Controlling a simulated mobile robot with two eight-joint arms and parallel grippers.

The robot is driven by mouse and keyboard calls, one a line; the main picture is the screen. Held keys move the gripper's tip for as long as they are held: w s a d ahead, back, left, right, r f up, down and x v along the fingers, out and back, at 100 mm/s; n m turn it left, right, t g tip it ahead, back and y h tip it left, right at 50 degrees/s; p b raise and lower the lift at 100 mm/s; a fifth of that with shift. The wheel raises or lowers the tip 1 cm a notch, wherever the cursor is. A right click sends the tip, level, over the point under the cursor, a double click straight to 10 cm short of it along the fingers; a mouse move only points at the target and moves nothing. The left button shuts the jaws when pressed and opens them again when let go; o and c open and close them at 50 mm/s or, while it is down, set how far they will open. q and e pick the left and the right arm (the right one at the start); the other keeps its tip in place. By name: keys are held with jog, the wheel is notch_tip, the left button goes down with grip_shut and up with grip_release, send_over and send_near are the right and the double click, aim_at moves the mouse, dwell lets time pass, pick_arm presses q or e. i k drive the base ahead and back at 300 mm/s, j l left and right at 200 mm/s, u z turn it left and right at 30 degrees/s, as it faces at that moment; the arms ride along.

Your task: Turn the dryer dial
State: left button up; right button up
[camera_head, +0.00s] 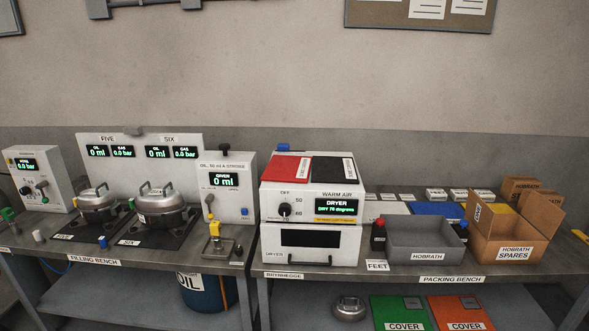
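The dryer (267,202) is a white box labelled WARM AIR, standing on the bench in the middle of the head view. Its round black dial (284,210) is on the left of the front panel, with OFF and number marks around it. The dial's exact pointer direction is too small to tell. The lit display (337,206) beside it reads DRYER and what looks like DRY 70 degrees. Below is a drawer-like front with a dark window (310,239) and a handle (310,262). Neither of my grippers is in view.
Red (287,167) and black (333,170) pads lie on the dryer's top. The oil dispenser (228,185) stands close at its left. A dark bottle (378,235), grey bin (425,241) and open carton (512,233) stand at its right. Space before the dryer's front looks clear.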

aim_at(285, 209)
jog(key=i+l+u, duration=0.2)
jog(key=l, duration=0.2)
jog(key=i+l+u, duration=0.2)
jog(key=l, duration=0.25)
jog(key=l+u, duration=0.2)
jog(key=l, duration=0.25)
jog(key=i+l+u, duration=0.2)
jog(key=l, duration=0.3)
jog(key=l+u, duration=0.2)
jog(key=l, duration=0.25)
